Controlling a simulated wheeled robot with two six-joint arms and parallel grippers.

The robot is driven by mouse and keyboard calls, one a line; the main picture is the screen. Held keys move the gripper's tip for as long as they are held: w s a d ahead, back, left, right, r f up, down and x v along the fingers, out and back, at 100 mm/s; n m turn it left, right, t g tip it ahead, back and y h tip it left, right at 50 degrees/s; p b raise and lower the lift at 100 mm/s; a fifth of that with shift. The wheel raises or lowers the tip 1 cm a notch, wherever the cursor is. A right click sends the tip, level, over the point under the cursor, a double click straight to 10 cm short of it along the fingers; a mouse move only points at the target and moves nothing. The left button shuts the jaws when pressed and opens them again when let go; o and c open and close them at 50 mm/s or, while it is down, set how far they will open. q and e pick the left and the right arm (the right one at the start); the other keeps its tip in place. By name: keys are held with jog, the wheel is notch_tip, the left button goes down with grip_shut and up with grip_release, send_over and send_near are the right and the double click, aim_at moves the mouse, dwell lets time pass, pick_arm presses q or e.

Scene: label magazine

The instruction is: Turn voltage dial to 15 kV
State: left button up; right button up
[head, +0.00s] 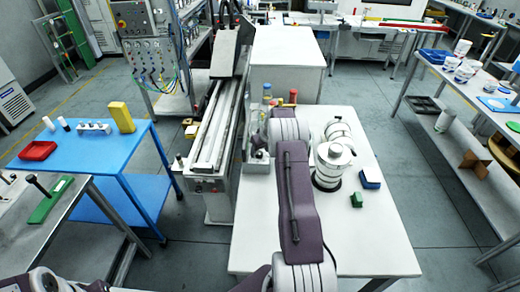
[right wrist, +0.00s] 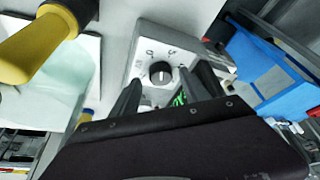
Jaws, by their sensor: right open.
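The voltage dial (right wrist: 160,72) is a round black knob on a light grey panel (right wrist: 146,42) in the right wrist view. Marks are printed around it, too small to read surely. A thin pale line shows on the knob; I cannot tell which mark it points to. My right gripper (right wrist: 167,84) is open, its dark fingers on either side of the dial, and I see no clear contact. A green display (right wrist: 180,98) is partly hidden below the dial. In the head view my right arm covers much of this spot. My left gripper is not in view.
A yellow-handled thing (right wrist: 35,45) is close at the left of the wrist view, and a blue bin (right wrist: 262,66) is at the right.

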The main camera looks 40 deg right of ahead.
jog(key=shift+w+f, duration=0.1)
jog(key=shift+f, duration=0.2)
jog(key=shift+w+a+f, duration=0.1)
grip_shut()
